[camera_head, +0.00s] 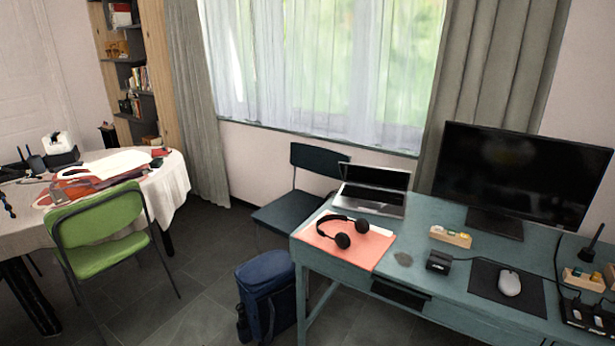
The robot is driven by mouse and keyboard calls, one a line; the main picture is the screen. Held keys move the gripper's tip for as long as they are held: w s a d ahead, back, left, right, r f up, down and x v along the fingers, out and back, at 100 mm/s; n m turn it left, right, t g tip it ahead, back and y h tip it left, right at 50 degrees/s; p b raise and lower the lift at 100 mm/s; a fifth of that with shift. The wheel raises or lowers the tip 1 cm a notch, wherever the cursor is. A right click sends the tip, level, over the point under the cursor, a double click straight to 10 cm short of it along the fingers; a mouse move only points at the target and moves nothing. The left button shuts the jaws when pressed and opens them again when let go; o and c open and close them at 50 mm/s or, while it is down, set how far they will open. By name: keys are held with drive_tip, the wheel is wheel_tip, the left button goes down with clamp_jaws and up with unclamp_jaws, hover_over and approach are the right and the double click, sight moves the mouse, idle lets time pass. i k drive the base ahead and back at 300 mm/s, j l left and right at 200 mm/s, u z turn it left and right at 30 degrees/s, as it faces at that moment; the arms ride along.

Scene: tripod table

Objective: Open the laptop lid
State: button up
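A silver laptop (368,199) stands on the teal desk (415,295), near its back left corner, in the head camera view. Its lid (375,177) is raised, with the screen side facing the front of the desk. The exact lid angle is hard to tell from here. My gripper is not in view.
Black headphones (342,239) lie on a salmon mat (328,253) in front of the laptop. A monitor (510,180), a small black box (438,263) and a mouse (509,282) are to the right. A dark chair (290,217) and blue backpack (266,295) stand left of the desk.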

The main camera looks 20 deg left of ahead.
sight(383, 178)
drive_tip(key=u, duration=0.65)
drive_tip(key=i+l+u, duration=0.1)
drive_tip(key=i+l, duration=0.25)
drive_tip(key=i, duration=0.2)
drive_tip(key=i+l+u, duration=0.15)
drive_tip(key=i+l, duration=0.25)
drive_tip(key=i, duration=0.15)
